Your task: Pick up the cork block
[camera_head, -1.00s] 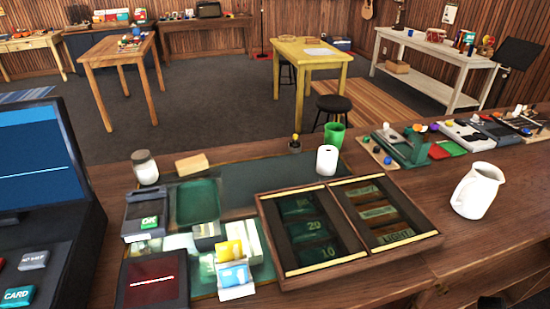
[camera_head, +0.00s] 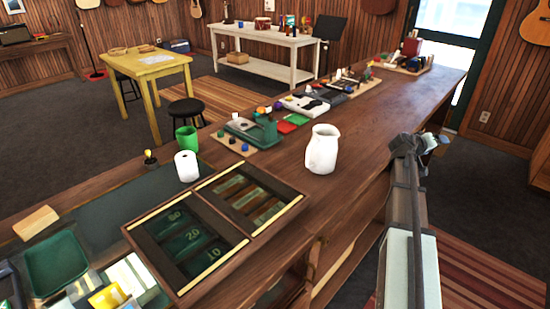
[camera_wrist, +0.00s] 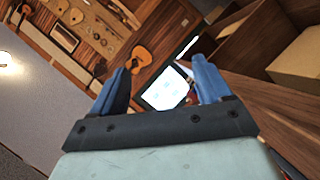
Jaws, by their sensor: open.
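The cork block (camera_head: 36,222) is a small tan block lying on the counter at the left of the head view, just behind a green tray (camera_head: 57,262). My gripper (camera_head: 436,143) is at the right of the head view, beyond the counter's front edge and far from the block. In the wrist view my gripper (camera_wrist: 163,84) has two blue fingers spread apart with nothing held between them. The cork block does not show in the wrist view.
A cash drawer (camera_head: 215,222) stands on the counter right of the block. A white pitcher (camera_head: 322,150), a white paper roll (camera_head: 187,166) and a green cup (camera_head: 187,138) stand along the counter (camera_head: 375,125). Several small items lie farther along it.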

